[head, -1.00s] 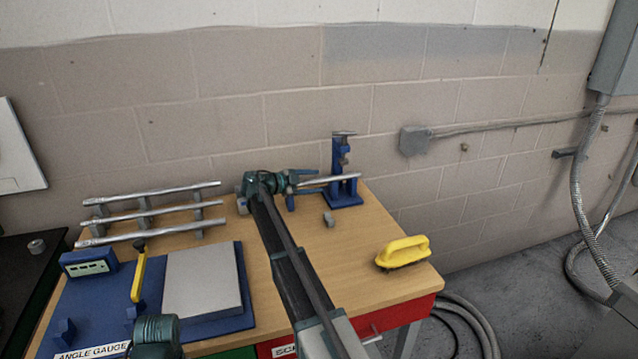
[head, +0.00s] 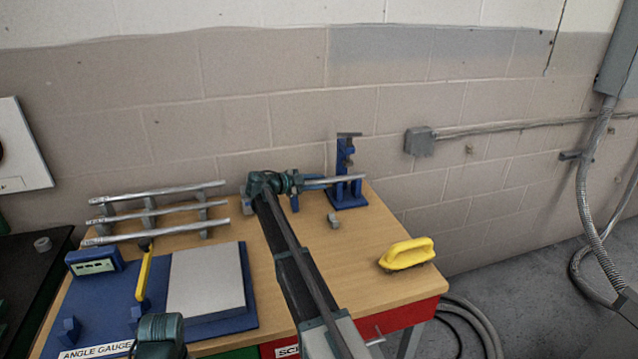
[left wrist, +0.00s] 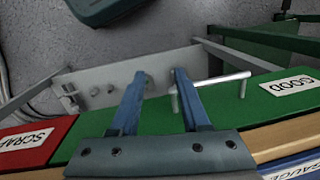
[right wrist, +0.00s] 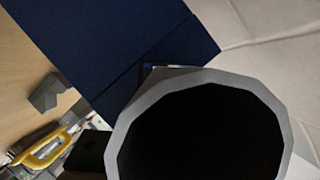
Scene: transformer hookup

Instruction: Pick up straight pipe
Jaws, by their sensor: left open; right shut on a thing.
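A straight grey metal pipe (head: 350,179) lies level at the blue stand (head: 348,201) at the back right of the table. My right gripper (head: 318,183) is shut on the left part of this pipe. In the right wrist view, the pipe's open end (right wrist: 122,128) shows very close, with a dark bore, and hides much of the scene. I cannot tell whether the pipe still touches the stand. My left gripper (left wrist: 160,75) is open and empty, over the front of the table near the green drawer (left wrist: 150,122).
Several long pipes (head: 150,233) lie on a rack at the back left. The blue angle gauge board (head: 110,300) with its grey plate (head: 205,280) is in front. A small grey block (head: 334,220) and a yellow-handled tool (head: 405,254) stand on the right.

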